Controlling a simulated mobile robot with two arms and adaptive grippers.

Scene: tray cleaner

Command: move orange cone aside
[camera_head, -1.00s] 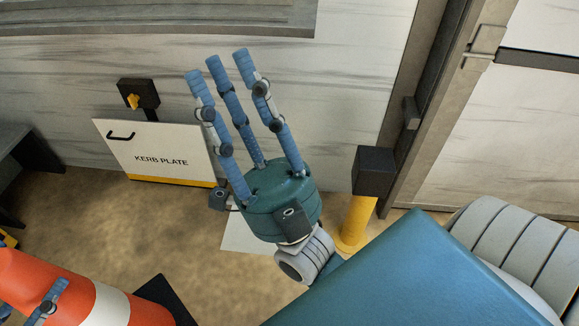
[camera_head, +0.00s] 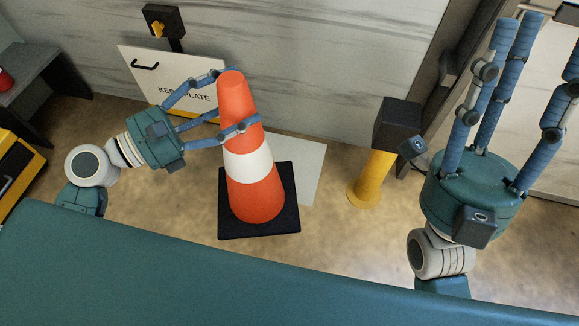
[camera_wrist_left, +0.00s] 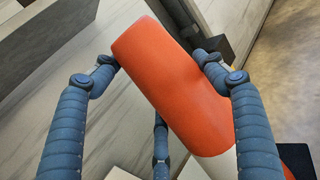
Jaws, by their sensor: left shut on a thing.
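The orange cone (camera_head: 259,202) with a white band and a black square base stands almost upright in the middle of the head view, tip leaning slightly left. My left gripper (camera_head: 241,97) is shut on the cone's upper part, with blue fingers on both sides of it. In the left wrist view, the cone's orange top (camera_wrist_left: 170,80) lies between the fingers (camera_wrist_left: 155,62). I cannot tell whether the base touches the floor. My right gripper (camera_head: 515,75) is open and empty at the right, fingers pointing up and spread.
A white kerb plate (camera_head: 140,62) leans at the wall behind the left gripper, partly hidden by it. A yellow post (camera_head: 371,180) with a black head stands right of the cone. A white sheet (camera_head: 306,170) lies on the floor behind the cone. A grey bench (camera_head: 35,75) is at the left.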

